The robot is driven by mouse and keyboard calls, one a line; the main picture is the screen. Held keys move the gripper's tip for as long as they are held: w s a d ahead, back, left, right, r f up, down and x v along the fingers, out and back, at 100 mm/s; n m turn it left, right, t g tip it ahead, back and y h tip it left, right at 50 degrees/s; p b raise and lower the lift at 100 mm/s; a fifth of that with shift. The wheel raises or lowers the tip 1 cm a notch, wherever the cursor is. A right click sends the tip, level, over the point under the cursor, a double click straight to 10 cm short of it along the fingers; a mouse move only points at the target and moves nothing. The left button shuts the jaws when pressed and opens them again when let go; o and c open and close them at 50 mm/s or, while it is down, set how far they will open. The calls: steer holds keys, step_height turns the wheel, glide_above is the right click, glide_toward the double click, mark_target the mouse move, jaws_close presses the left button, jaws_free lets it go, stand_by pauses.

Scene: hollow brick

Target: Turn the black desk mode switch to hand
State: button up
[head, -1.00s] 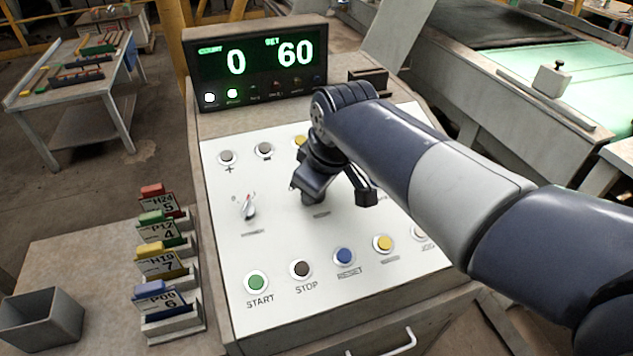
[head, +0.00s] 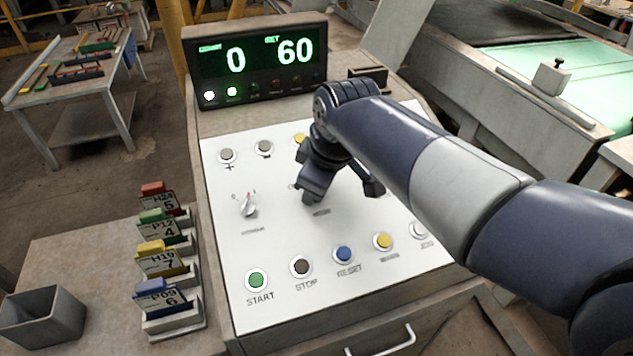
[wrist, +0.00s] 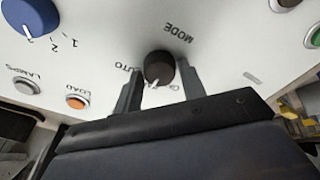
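The black mode switch (wrist: 159,67) is a round knob with a white pointer mark, on the white sloped panel (wrist: 225,50) in the wrist view. MODE is printed upside down beside it. Its pointer points toward my gripper, slightly left. Part of an AUTO label shows at left; another label at right is mostly covered. My gripper (head: 342,189) is open over the panel in the head view. Its fingers stand on either side of the knob in the wrist view, with narrow gaps; contact is not clear. The knob is hidden behind my gripper in the head view.
A lever-like selector (head: 249,208) sits left on the panel. START (head: 256,280), STOP (head: 301,266) and RESET (head: 345,255) buttons line the front. A blue knob (wrist: 30,17) shows in the wrist view. The display (head: 258,65) reads 0 and 60.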

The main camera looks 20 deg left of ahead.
steer(key=shift+o, duration=1.4)
steer(key=v, duration=1)
steer(key=shift+d+r, duration=0.15)
steer(key=shift+r, duration=0.2)
steer(key=shift+s+f, duration=0.1)
steer(key=shift+f, duration=0.05)
steer(key=x, duration=1)
steer(key=shift+f, duration=0.25)
steer(key=shift+m, duration=0.3)
